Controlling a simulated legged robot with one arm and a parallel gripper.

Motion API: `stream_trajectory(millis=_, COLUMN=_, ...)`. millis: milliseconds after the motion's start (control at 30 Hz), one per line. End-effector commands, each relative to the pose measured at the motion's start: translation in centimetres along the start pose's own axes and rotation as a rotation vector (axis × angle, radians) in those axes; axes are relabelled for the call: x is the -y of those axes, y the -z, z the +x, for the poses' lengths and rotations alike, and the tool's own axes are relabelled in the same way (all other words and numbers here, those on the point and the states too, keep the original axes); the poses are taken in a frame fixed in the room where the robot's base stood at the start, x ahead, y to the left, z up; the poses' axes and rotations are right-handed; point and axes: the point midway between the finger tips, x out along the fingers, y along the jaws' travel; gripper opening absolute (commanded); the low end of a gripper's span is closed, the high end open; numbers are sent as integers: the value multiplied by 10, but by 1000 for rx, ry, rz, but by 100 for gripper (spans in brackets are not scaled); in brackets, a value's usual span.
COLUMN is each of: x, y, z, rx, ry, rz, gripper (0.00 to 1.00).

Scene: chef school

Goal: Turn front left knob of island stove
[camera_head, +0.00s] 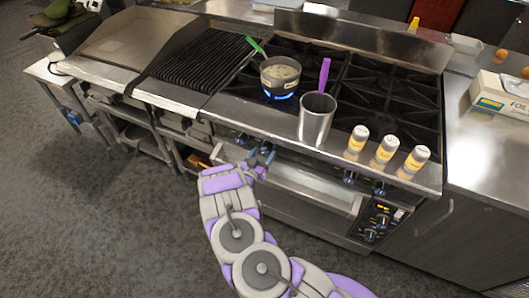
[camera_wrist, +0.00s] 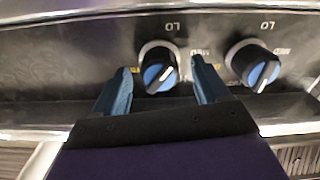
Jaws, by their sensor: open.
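In the wrist view a black knob with a blue face (camera_wrist: 158,70) sits on the steel stove panel, between the two blue fingers of my gripper (camera_wrist: 161,66). The fingers are apart, one on each side of the knob, with gaps visible. The knob's pale pointer line is slanted. A second similar knob (camera_wrist: 257,66) is to the right, outside the fingers. In the head view my gripper (camera_head: 260,157) is at the front panel of the stove (camera_head: 310,152), near its left end, and partly hides the knobs there.
A pot (camera_head: 279,77) with a green-handled utensil sits over a blue flame. A metal container (camera_head: 317,118) with a purple handle stands at the front edge. Three shakers (camera_head: 384,150) stand to its right.

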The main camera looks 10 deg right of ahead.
Motion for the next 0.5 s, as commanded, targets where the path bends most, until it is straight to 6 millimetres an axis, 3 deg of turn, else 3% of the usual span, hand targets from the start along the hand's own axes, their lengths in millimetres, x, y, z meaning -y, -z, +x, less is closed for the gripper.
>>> stream_trajectory(millis=200, x=0, y=0, z=16, rx=-1, ry=0, rz=1, gripper=74)
stream_trajectory(millis=500, x=0, y=0, z=18, rx=-1, ry=0, rz=-1, gripper=74)
